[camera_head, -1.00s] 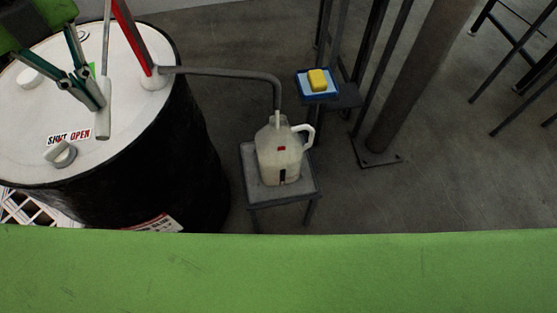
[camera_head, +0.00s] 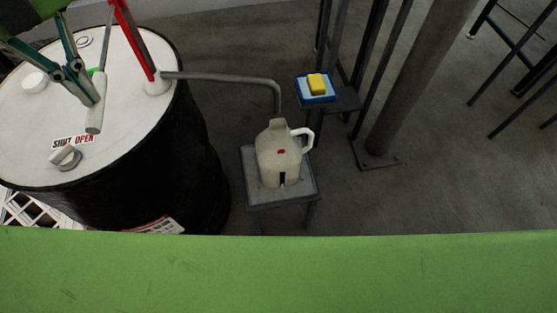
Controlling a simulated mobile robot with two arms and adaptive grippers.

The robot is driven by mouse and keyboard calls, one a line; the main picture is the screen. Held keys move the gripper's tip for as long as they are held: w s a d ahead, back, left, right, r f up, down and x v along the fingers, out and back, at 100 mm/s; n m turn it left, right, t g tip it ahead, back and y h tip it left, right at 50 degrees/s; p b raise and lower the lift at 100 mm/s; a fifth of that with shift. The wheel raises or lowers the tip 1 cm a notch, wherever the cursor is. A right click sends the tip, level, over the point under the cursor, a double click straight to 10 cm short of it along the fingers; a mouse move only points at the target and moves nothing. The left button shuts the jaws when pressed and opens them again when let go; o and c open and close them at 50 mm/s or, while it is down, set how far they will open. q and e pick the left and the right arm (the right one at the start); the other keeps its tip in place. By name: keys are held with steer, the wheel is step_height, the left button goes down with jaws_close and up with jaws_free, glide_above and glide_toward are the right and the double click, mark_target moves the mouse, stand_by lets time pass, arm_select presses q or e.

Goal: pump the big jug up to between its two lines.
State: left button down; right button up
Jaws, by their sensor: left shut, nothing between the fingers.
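The big jug (camera_head: 279,160) is pale, with a white handle on its right, a small red mark and a dark strip on its front. It stands upright on a small grey stand (camera_head: 297,194). The grey spout (camera_head: 232,78) runs from the red pump post (camera_head: 137,42) on the drum and ends at the jug's neck. I cannot make out the liquid level or both lines. My left gripper (camera_head: 90,97) is shut and empty, its fingertips beside or against the pump lever's grey grip (camera_head: 96,115). My right gripper is out of view.
The black drum (camera_head: 178,165) has a white top, with a grey knob (camera_head: 66,158) beside a SHUT/OPEN label (camera_head: 73,142). A yellow block (camera_head: 317,84) sits on a blue tray (camera_head: 301,92) behind the jug. A green surface (camera_head: 280,270) crosses the front.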

arm_select(q)
step_height(320, 180, up, 11)
steer(key=p, duration=0.7)
steer(key=shift+w, duration=0.35)
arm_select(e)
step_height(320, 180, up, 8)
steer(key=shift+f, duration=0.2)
arm_select(q)
steer(key=shift+a+r, duration=0.1)
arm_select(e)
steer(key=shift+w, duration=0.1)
